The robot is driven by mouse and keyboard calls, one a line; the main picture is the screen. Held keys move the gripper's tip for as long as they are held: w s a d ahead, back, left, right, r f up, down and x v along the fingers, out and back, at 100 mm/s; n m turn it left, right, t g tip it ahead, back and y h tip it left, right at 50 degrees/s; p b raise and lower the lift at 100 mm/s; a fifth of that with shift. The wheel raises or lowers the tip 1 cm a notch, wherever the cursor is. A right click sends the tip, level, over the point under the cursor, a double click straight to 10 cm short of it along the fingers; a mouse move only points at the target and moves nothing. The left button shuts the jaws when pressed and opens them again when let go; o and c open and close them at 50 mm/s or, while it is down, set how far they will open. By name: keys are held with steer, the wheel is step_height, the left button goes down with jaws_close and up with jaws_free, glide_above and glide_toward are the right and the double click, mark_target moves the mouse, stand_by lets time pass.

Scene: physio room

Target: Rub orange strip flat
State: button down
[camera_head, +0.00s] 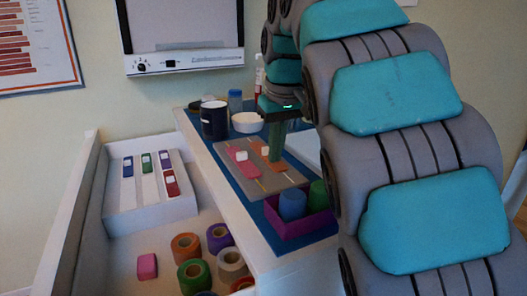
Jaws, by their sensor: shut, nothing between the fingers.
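The orange strip (258,147) lies on a grey board (262,188) on the blue-topped counter, partly hidden behind my gripper. A small pale piece sits on the strip. My gripper (277,160) points down with its green fingers shut and empty. Its tips are at the strip's right side, low over the board; I cannot tell whether they touch the strip. A pink strip (239,167) with a white piece on it lies on the board to the left.
A dark mug (214,121), a white bowl (247,122) and bottles stand behind the board. A purple tray (300,229) with blue and green cylinders is in front. An open drawer at left holds tape rolls (186,246), a pink block (147,267) and a white rack (150,205).

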steer(key=shift+w+a+f, duration=0.2)
steer(key=shift+w+a, duration=0.05)
steer(key=shift+w, duration=0.3)
steer(key=shift+s, duration=0.2)
steer(key=shift+s+d, duration=0.25)
steer(key=shift+s, duration=0.2)
steer(key=shift+s+d+r, duration=0.1)
steer(key=shift+s, duration=0.05)
steer(key=shift+s+d, duration=0.2)
steer(key=shift+s, duration=0.3)
steer(key=shift+r, duration=0.1)
step_height(320, 180, up, 7)
steer(key=p, duration=0.4)
stand_by(0.3)
